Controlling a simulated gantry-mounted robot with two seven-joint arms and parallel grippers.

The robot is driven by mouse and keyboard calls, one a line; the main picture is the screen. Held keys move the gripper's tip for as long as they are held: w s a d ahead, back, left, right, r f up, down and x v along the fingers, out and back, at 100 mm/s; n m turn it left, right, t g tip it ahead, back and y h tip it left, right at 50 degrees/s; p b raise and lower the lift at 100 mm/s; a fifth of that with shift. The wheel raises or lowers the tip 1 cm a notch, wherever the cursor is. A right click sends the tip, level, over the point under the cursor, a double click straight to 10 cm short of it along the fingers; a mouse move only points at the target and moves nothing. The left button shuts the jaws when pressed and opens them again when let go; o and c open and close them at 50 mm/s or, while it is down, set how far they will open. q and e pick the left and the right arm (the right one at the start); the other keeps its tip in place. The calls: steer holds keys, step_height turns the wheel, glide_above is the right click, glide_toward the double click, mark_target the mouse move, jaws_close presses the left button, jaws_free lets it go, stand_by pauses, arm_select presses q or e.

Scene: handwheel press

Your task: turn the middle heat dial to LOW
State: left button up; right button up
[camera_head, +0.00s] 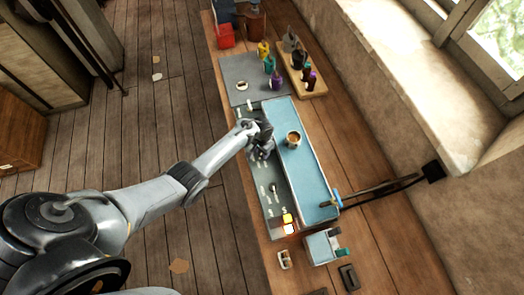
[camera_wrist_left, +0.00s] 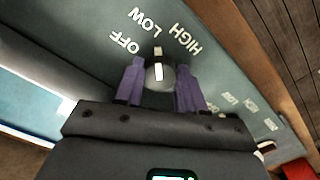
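A round dark heat dial (camera_wrist_left: 161,76) with a white mark sits on the grey-green panel (camera_wrist_left: 85,50). OFF, LOW and HIGH are printed around it, and a white mark just outside the dial lies on the side toward LOW and HIGH. My left gripper (camera_wrist_left: 160,84) has its purple fingers on both sides of the dial, very close to it. I cannot tell whether they touch it. In the head view my left gripper (camera_head: 262,152) is over the panel and hides the dial there. My right gripper is not in view.
A blue plate (camera_head: 312,178) with a brown cup (camera_head: 293,138) lies beside the panel. A lit orange-yellow lamp (camera_head: 289,224) shows at the panel's near end. A wooden rack (camera_head: 301,72) of bottles stands farther back. A blue-grey box (camera_head: 322,247) stands at the near end.

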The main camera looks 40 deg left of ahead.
arm_select(q)
steer(key=o, duration=0.5)
steer(key=shift+c, duration=0.2)
steer(key=shift+r, duration=0.1)
steer(key=shift+r, duration=0.3)
step_height(320, 180, up, 10)
steer(key=p, duration=0.2)
